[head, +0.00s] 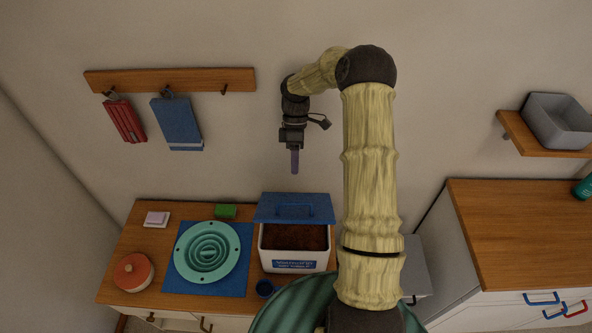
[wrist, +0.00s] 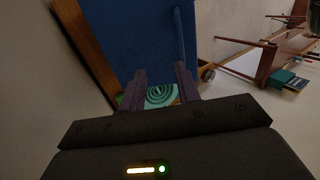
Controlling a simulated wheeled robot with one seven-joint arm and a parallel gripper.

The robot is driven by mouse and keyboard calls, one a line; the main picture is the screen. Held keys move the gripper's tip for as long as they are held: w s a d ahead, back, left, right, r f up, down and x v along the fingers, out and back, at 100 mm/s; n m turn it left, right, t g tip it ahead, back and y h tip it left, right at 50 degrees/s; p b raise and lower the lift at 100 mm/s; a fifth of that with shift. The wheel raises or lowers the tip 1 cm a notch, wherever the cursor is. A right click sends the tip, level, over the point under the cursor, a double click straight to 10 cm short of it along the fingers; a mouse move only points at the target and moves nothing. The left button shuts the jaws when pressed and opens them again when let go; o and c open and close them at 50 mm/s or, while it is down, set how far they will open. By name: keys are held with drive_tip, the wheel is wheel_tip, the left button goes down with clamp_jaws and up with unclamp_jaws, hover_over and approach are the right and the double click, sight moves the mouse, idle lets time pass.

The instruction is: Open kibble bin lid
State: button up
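The kibble bin (head: 294,262) is a white box with a blue label, standing on the wooden counter. Its blue lid (head: 270,208) is raised and tilted back on the wall side, and brown kibble (head: 285,237) shows in the open top. My gripper (head: 294,170) hangs above the lid, apart from it and pointing down. In the wrist view, my gripper (wrist: 160,86) has two separated fingers with nothing held between them. A large blue surface with a bar, seemingly the lid (wrist: 125,40), fills the upper middle of that view.
A teal ringed bowl (head: 208,251) lies on a blue mat (head: 240,284) left of the bin. A green block (head: 225,211), a lidded round pot (head: 133,272) and a small blue cup (head: 265,288) are nearby. A hook rail (head: 170,80) is on the wall.

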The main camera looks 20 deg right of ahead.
wheel_tip(320, 180, up, 6)
drive_tip(key=b, duration=0.1)
drive_tip(key=shift+a+b, duration=0.15)
drive_tip(key=shift+b, duration=0.15)
drive_tip(key=shift+r, duration=0.1)
drive_tip(key=s+a+r+m+t+h, duration=0.1)
drive_tip(key=s+a+m+t, duration=0.2)
drive_tip(key=s+m, duration=0.3)
drive_tip(key=s+a+r+m+t+h, duration=0.1)
drive_tip(key=s+a+m+t, duration=0.2)
drive_tip(key=s+m, duration=0.4)
drive_tip(key=s+t, duration=0.1)
drive_tip(key=s, duration=0.4)
drive_tip(key=shift+s+a+r+m+t, duration=0.15)
drive_tip(key=shift+s+r+m+t, duration=0.05)
drive_tip(key=shift+s+m+t, duration=0.1)
drive_tip(key=shift+w, duration=0.1)
clamp_jaws()
